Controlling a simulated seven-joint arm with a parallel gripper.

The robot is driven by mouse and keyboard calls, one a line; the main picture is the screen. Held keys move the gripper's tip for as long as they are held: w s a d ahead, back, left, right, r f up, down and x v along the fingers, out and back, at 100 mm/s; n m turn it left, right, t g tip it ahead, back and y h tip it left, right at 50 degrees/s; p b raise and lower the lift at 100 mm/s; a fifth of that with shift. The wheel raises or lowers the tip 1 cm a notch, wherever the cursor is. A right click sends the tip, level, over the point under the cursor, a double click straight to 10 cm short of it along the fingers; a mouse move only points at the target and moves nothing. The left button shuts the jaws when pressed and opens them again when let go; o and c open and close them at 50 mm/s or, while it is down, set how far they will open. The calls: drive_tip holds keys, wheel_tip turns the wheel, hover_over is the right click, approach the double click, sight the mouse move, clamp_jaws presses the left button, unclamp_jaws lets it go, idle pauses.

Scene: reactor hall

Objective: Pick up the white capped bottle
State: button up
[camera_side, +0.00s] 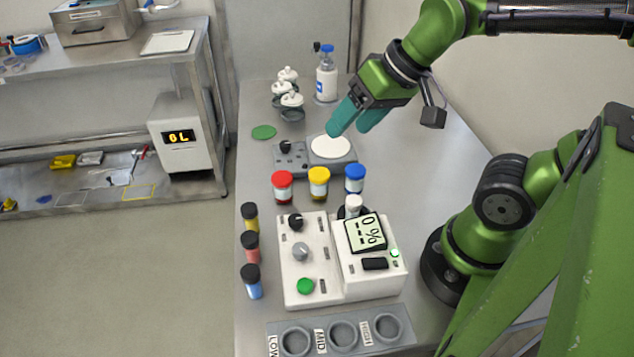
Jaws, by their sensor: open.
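A small bottle with a white cap (354,203) stands at the back of the white instrument (325,268), partly hidden behind its tilted display. My gripper (354,124) has two teal fingers, apart and empty. It is above and behind the white-capped bottle, near the round white plate of a grey hotplate-like device (345,158), pointing down and toward the left. A white bottle with a blue cap (326,82) stands farther back, left of my gripper.
Jars with red (283,185), yellow (319,181) and blue (355,178) lids stand in a row behind the instrument. Black-capped vials (251,247) line its left side. White-topped vessels (291,103) stand at the back left. A three-well rack (390,327) is in front.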

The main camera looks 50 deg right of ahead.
drive_tip(key=f+g, duration=0.1)
drive_tip(key=g, duration=0.1)
drive_tip(key=g+h, duration=0.2)
drive_tip(key=g, duration=0.2)
hover_over(354, 200)
drive_tip(key=shift+n, duration=0.3)
wheel_tip(354, 200, down, 11)
drive_tip(key=shift+s+f, duration=0.1)
drive_tip(key=shift+f, duration=3.1)
clamp_jaws()
drive_tip(key=shift+r, duration=0.15)
